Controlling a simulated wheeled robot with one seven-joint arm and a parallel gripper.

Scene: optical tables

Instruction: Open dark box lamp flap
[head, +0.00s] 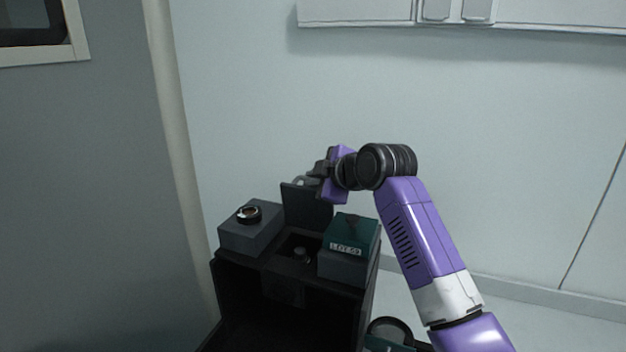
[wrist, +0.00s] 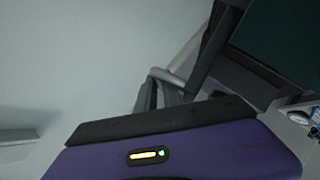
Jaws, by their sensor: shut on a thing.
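The dark box (head: 283,287) stands below my arm, with an opening in its top. Its lamp flap (head: 306,207), a dark panel, stands about upright at the back of that opening. A small grey round part (head: 301,255) shows inside the opening. A light grey curved handle (head: 302,181) is at the flap's top edge; it also shows in the wrist view (wrist: 162,79). My gripper (head: 314,176) is at the top right of the flap, shut on the handle. The fingertips are small and partly hidden, and the wrist view shows mostly the purple gripper body.
A grey block with a round ringed part (head: 249,214) stands left of the opening. A grey block with a green top and label (head: 349,248) stands right of it. A dark round object (head: 389,331) lies low at the right. The wall is close behind.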

